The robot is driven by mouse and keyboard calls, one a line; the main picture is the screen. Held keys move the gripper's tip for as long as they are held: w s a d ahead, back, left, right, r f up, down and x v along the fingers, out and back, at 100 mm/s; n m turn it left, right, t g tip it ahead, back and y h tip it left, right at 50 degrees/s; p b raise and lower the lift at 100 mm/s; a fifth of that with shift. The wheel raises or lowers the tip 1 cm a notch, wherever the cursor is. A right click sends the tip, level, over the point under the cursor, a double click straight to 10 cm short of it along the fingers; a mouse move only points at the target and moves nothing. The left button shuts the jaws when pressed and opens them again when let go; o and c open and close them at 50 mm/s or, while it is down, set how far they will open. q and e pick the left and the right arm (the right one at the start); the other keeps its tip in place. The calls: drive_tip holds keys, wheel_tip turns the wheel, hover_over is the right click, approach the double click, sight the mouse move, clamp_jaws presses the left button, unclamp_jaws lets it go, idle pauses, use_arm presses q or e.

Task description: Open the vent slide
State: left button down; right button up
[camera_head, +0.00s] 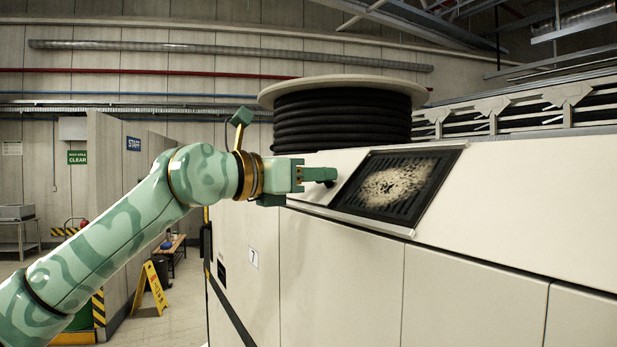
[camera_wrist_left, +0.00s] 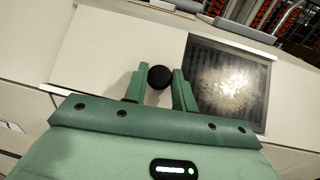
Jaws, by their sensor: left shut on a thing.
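My left gripper (camera_head: 302,177) reaches in from the left to the top of the cream cabinet, beside the vent. In the left wrist view its two green fingers (camera_wrist_left: 160,88) are closed on a round black knob (camera_wrist_left: 160,77). The knob also shows in the head view as a dark stub (camera_head: 322,174) just past the fingers. The vent (camera_head: 395,187) is a dark, slatted panel in the sloping cabinet top, with a pale dusty patch over its middle. It lies right of the gripper, and also shows in the left wrist view (camera_wrist_left: 228,85). My right gripper is not in view.
The cream cabinet (camera_head: 340,270) fills the right side. A large reel of black hose (camera_head: 342,118) stands behind the gripper. A metal rack (camera_head: 530,110) runs along the back right. A yellow floor sign (camera_head: 150,288) stands at the lower left.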

use_arm(q)
drive_tip(key=c, duration=1.2)
unclamp_jaws()
drive_tip(key=shift+o, duration=0.2)
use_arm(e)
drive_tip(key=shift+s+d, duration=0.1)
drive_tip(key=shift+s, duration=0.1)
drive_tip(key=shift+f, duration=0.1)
use_arm(q)
drive_tip(key=b+v, duration=0.6)
drive_tip(key=v, duration=1)
drive_tip(key=shift+b, duration=0.3)
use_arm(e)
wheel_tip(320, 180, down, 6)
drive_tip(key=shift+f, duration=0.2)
use_arm(q)
drive_tip(key=shift+a, duration=0.15)
